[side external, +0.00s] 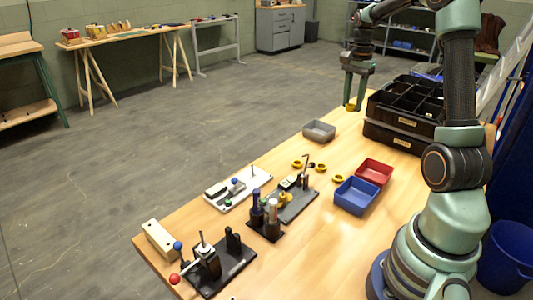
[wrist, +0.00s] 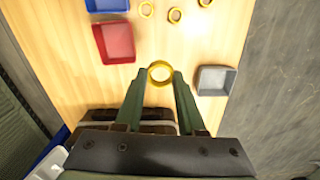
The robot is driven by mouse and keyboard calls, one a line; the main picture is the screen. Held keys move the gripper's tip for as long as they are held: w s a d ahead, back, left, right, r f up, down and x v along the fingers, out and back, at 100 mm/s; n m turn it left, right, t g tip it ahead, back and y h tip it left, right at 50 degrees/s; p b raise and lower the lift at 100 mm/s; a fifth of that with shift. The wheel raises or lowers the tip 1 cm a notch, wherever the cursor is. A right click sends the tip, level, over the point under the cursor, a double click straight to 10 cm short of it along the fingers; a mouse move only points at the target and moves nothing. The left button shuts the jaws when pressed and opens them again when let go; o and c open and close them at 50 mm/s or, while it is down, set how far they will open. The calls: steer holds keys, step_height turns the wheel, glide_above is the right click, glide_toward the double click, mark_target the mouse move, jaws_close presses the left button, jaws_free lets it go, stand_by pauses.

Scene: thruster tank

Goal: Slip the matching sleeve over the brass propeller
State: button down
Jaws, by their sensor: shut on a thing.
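My gripper (side external: 355,98) is above the far end of the wooden table, well away from the middle fixture. In the wrist view my gripper (wrist: 159,76) is shut on a yellow ring-shaped sleeve (wrist: 150,73), its opening facing the camera. The held sleeve shows small in the side view (side external: 350,106). A small brass-yellow part, perhaps the propeller (side external: 285,198), sits on the grey fixture plate (side external: 298,206); its details are too small to tell. Other yellow rings lie loose on the table, such as one beside the blue tray (side external: 338,180).
A blue tray (side external: 356,196), a red tray (side external: 374,172) and a grey tray (side external: 319,130) stand on the table. Black compartment bins (side external: 405,110) stand at the right. A black fixture (side external: 222,268) and a white one (side external: 238,188) stand toward the near and left edges.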

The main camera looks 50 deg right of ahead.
steer(key=shift+r, duration=0.1)
step_height(320, 180, up, 5)
steer(key=w+a+n, duration=0.3)
steer(key=a+n, duration=0.6)
steer(key=a, duration=1.9)
steer(key=f, duration=1)
steer(key=d+f, duration=0.1)
steer(key=f, duration=0.4)
steer(key=shift+f, duration=2.4)
steer(key=shift+f, duration=1.2)
